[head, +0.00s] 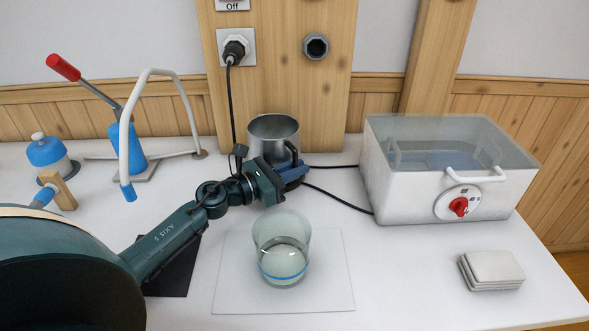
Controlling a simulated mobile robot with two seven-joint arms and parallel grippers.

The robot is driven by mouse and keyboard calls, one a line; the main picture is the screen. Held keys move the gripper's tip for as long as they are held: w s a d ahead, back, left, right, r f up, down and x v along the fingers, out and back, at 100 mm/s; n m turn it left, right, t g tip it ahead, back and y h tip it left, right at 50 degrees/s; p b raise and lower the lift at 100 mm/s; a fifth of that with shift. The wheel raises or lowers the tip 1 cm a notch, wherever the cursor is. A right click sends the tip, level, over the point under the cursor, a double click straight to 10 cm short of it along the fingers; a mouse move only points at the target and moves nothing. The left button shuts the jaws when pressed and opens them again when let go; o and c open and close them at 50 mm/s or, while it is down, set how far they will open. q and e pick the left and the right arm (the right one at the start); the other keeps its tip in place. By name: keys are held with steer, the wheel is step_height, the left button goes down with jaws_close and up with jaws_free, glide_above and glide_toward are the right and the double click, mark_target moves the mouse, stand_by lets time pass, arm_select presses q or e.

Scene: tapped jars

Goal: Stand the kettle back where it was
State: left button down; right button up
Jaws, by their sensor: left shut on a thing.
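The kettle (273,130) is an open-topped grey metal vessel with a dark handle on its right side. It looks upright, at the back of the white table in front of the wooden post. My left gripper (292,168) is shut on the kettle, at its handle side. The gripper and wrist hide the kettle's lower part, so I cannot tell whether its bottom touches the table. My right gripper is not in view.
A glass beaker with liquid (282,262) stands on a clear square sheet (335,290) in front of my gripper. A black mat (172,280) lies partly under my arm. A water bath (410,190) stands right. Black cables (340,201) cross the table. Stacked tiles (492,267) lie front right.

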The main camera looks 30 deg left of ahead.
arm_select(q)
steer(key=c, duration=1.4)
jaws_free()
steer(key=shift+c, duration=0.2)
steer(key=shift+o, duration=0.3)
steer(key=shift+f, duration=0.25)
steer(key=shift+r, duration=0.1)
steer(key=shift+b+v, duration=0.65)
steer(key=shift+v, duration=1.5)
steer(key=shift+b+v, duration=0.55)
steer(key=shift+v, duration=1.3)
